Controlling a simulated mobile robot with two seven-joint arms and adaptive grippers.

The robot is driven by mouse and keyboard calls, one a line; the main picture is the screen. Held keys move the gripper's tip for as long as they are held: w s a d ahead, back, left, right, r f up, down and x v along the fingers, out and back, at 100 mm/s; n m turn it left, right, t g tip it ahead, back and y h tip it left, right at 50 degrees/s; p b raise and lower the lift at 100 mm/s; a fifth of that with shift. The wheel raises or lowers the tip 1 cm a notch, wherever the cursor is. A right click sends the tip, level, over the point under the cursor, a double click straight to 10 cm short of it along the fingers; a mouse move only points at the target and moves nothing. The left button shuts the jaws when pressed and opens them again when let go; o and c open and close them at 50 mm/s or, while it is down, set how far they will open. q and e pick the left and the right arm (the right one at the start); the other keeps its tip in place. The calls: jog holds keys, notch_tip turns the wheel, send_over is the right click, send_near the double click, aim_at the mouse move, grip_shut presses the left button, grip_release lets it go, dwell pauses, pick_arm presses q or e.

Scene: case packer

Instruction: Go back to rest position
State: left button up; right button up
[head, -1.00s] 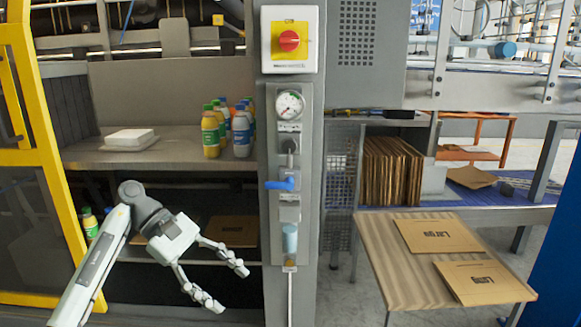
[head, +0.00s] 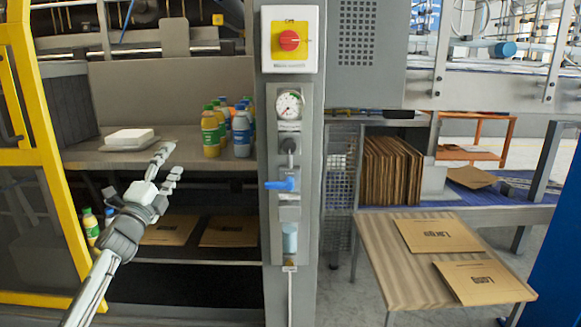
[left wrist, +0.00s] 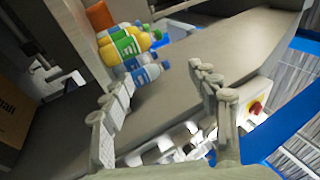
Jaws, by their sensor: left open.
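My left gripper (head: 168,164) is open and empty in the head view. It is raised in front of the edge of the grey shelf (head: 190,160), below and right of a white package (head: 130,138). In the left wrist view the two fingers of my left gripper (left wrist: 165,95) stand apart with nothing between them. Several bottles with yellow, green and blue parts (left wrist: 125,45) lie beyond the left finger in that view. My right gripper is in neither view.
Bottles (head: 211,132) stand on the shelf beside the grey column. The column carries a red switch (head: 289,41), a gauge (head: 289,105) and a blue valve handle (head: 281,184). Flat cardboard pieces (head: 228,231) lie on the lower shelf. A table (head: 385,262) at right bears cardboard.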

pick_arm(q)
jog(key=a+f+n+g+y, duration=0.7)
jog(key=a+f+n+y, duration=0.3)
jog(key=f+n, duration=0.55)
jog(key=s+d+f+n+g+h, duration=0.1)
jog(key=s+f+g, duration=0.1)
jog(key=s+f, duration=0.5)
jog(key=s+d+f+n+g+h, duration=0.1)
jog(key=s+d+f+n+g, duration=0.2)
jog(key=f, duration=0.9)
jog(key=s+f+g+h, duration=0.1)
jog(key=s+f+g, duration=0.1)
jog(key=s+f, duration=0.55)
jog(key=s+d+f+g, duration=0.2)
jog(key=s+f, duration=0.5)
jog(key=s, duration=0.5)
jog(key=s+d+f+g+h, duration=0.1)
jog(key=s+d+f+g, duration=0.1)
jog(key=s+f, duration=0.6)
jog(key=s+d+f+g, duration=0.2)
jog(key=s+f, duration=0.6)
jog(key=s, duration=0.8)
jog(key=shift+d+h, duration=0.3)
jog(key=shift+d, duration=0.45)
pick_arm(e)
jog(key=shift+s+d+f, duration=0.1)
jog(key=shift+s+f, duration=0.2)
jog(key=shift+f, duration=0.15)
